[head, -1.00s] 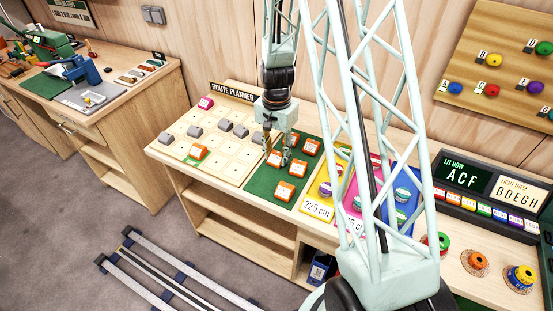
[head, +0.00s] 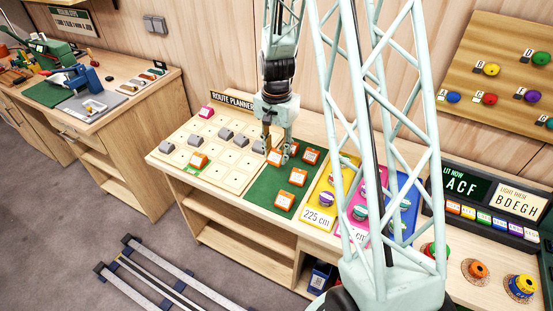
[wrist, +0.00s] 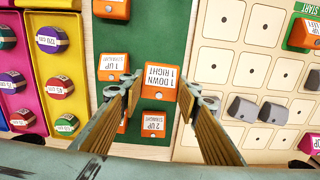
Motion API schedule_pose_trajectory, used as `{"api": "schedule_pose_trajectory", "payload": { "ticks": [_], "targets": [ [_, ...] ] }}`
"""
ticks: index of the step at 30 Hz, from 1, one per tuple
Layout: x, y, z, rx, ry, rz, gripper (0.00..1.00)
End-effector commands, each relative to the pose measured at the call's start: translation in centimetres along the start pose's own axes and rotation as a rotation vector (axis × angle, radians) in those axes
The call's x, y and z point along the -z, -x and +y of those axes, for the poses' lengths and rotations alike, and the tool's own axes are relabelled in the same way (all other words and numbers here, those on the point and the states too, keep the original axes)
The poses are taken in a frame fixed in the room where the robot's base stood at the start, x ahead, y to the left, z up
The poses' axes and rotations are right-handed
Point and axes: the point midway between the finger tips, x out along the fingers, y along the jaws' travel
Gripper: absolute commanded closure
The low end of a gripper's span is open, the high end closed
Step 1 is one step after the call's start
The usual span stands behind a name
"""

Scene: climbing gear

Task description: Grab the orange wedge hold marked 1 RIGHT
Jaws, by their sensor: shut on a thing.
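My gripper (head: 276,153) is shut on an orange wedge hold (wrist: 157,76) whose label reads "1 DOWN 1 RIGHT" in the wrist view. In the head view this held hold (head: 275,158) is between the fingertips, slightly above the green mat (head: 262,187). In the wrist view, a "2 UP" hold (wrist: 153,124) lies just below it and a "1 UP" hold (wrist: 112,68) lies to the left, partly behind a finger. Another orange hold (wrist: 112,8) is at the top edge. I cannot make out a hold marked only "1 RIGHT".
The route planner board (head: 222,170) with grey holds (head: 195,140) adjoins the mat on the left. An orange hold (head: 199,160) is on its green start square. Yellow (head: 316,216) and pink mats with round holds adjoin on the right.

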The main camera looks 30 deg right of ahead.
Motion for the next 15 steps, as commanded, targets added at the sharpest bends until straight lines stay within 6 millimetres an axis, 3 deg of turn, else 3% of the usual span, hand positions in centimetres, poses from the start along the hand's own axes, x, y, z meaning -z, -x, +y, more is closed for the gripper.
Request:
{"api": "schedule_pose_trajectory", "payload": {
  "ticks": [6, 15],
  "targets": [
    [0.1, 2.6, -0.1, 0.001, 0.000, 0.002, 0.80],
    [0.0, 4.2, 0.0, 0.001, 0.000, 0.001, 0.80]
  ]
}}
